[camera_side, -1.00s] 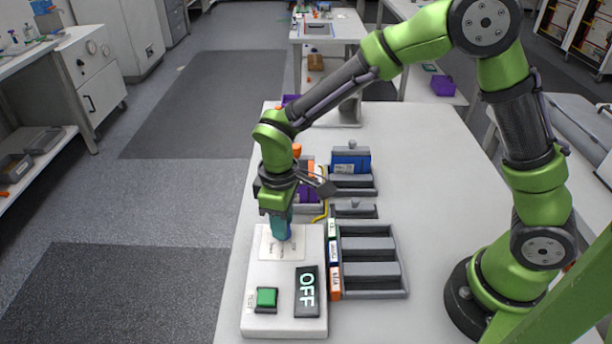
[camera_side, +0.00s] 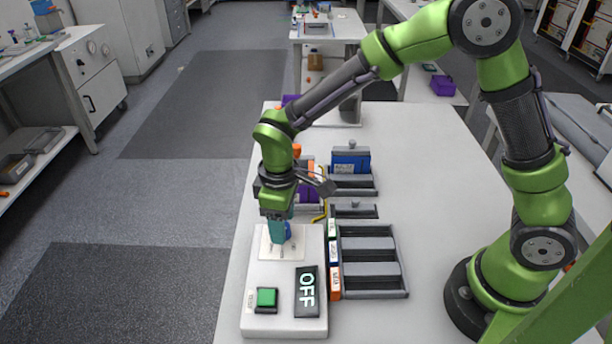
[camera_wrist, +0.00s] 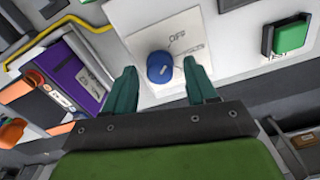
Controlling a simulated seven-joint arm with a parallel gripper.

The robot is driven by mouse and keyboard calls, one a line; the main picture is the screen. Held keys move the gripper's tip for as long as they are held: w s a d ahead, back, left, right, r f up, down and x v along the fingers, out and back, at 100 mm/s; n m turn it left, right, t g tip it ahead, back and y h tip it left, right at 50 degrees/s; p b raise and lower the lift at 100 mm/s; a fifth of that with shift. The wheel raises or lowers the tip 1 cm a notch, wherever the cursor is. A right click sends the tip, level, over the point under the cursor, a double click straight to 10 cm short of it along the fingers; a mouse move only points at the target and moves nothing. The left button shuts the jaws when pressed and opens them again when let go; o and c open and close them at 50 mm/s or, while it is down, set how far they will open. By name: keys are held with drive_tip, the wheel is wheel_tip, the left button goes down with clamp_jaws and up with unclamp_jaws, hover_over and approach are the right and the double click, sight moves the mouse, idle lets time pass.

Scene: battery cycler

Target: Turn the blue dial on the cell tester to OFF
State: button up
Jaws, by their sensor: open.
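The cell tester (camera_side: 262,278) is a white box on the bench with a black display (camera_side: 307,291) reading OFF and a green button (camera_side: 266,298). The blue dial (camera_wrist: 160,67) sits on a white label plate (camera_wrist: 190,34) and shows between my fingers in the wrist view. In the side view the dial (camera_side: 287,231) is partly hidden by my fingers. My gripper (camera_wrist: 163,86) is open, with teal fingers on either side of the dial and apart from it. The side view shows my gripper (camera_side: 279,236) pointing down at the tester's rear end.
A blue-fronted block (camera_side: 351,162) and a purple unit (camera_wrist: 79,74) stand behind. A yellow cable (camera_wrist: 60,25) runs close by.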

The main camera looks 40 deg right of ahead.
sight(290, 236)
wheel_tip(290, 236, up, 17)
idle(0.4)
drive_tip(key=shift+f, duration=0.1)
drive_tip(key=s+d+r+m+t+y, duration=0.2)
drive_tip(key=s+d+m+t, duration=0.5)
drive_tip(key=s+d+m, duration=0.3)
drive_tip(key=s+d, duration=0.4)
drive_tip(key=shift+m, duration=0.3)
